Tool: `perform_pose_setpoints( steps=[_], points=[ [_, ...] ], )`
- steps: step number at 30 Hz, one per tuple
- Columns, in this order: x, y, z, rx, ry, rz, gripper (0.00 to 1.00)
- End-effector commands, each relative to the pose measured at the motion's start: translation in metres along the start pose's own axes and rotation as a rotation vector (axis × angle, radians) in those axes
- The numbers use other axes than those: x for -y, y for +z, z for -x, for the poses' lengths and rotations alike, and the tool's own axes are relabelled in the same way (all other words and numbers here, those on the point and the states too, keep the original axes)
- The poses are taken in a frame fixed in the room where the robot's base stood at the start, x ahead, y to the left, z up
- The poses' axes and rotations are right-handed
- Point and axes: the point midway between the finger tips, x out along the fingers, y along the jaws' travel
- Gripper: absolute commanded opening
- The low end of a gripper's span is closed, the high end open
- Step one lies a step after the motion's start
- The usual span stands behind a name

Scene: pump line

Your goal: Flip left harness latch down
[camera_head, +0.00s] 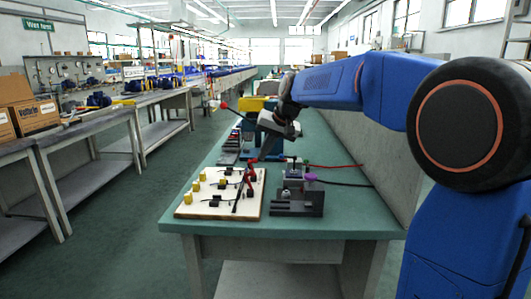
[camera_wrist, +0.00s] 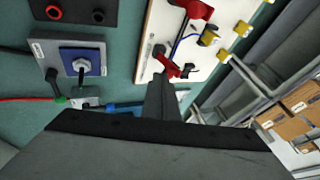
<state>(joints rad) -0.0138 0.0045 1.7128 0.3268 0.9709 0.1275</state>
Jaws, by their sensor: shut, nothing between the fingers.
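My gripper (camera_head: 257,158) reaches down over the near part of the green bench, its fingers shut and empty. The shut fingers also show in the wrist view (camera_wrist: 161,88), pointing at the harness board's edge. The pale harness board (camera_head: 188,212) carries yellow blocks and small black clips. A red latch part (camera_wrist: 167,64) lies right by the fingertips in the wrist view; I cannot tell if they touch. A second red part (camera_wrist: 196,8) shows at that view's top edge. In the head view, red latch parts (camera_head: 249,179) stand at the board's right side, partly overlapped by the gripper.
A dark fixture (camera_head: 297,208) with a purple-ended part stands right of the board. In the wrist view a blue square plate with a knob (camera_wrist: 83,62) sits at left. A red cable (camera_head: 335,166) and a black cable run to the right.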

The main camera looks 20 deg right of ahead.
Motion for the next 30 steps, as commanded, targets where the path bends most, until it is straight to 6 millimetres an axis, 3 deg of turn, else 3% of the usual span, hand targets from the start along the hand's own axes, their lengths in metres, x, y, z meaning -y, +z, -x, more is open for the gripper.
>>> perform_pose_setpoints(
  steps=[20,30],
  points=[
    [0.009,-0.001,-0.001,0.012,0.078,0.03,0.0],
    [0.028,-0.002,-0.007,0.038,0.237,0.092,0.0]
  ],
)
